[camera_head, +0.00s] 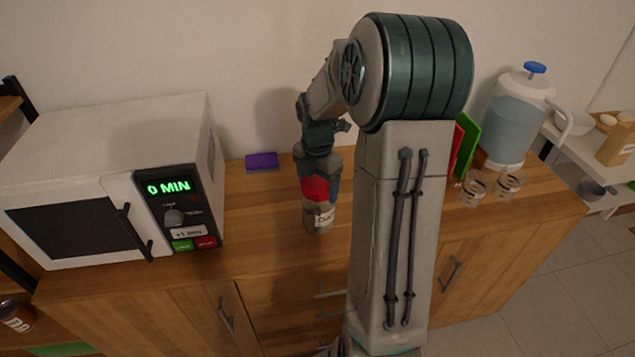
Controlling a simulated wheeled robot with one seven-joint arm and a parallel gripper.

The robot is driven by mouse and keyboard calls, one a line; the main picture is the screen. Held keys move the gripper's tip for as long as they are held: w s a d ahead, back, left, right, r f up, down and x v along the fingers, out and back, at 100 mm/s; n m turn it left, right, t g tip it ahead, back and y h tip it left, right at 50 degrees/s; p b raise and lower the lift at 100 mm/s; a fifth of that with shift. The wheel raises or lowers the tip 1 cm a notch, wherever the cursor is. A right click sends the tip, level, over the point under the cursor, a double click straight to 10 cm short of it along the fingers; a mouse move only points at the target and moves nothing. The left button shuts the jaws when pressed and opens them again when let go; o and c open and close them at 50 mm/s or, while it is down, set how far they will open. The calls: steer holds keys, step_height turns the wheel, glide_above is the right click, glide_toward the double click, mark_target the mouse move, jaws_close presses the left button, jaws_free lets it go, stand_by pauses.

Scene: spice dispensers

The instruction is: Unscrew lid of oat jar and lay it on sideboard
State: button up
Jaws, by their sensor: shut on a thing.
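The oat jar (318,219) stands upright on the wooden sideboard (262,214), left of my arm's column. It is a small clear jar with a pale label. Its red lid (315,188) is at the top, directly above the glass. My gripper (317,180) points straight down over the jar, with its fingers on either side of the red lid, and is shut on it. The fingers partly hide the lid's sides. I cannot tell whether the lid still touches the jar's rim.
A white microwave (75,160) showing "0 MIN" stands left on the sideboard. A purple block (262,161) lies behind, near the wall. Right of my arm are a red and green board (466,146), a water dispenser (514,115) and small glasses (473,190). Sideboard between microwave and jar is clear.

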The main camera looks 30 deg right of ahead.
steer(key=n+p, duration=0.1)
steer(key=n, duration=0.1)
steer(key=n+p, duration=0.2)
steer(key=shift+r+n+p, duration=0.2)
steer(key=shift+n+p, duration=0.1)
steer(key=n+p, duration=0.3)
steer(key=shift+s+d, duration=0.1)
steer(key=shift+f+n+p, duration=0.1)
steer(key=shift+n+p, duration=0.25)
steer(key=shift+n, duration=0.25)
steer(key=o, duration=0.8)
steer(key=shift+o, duration=0.2)
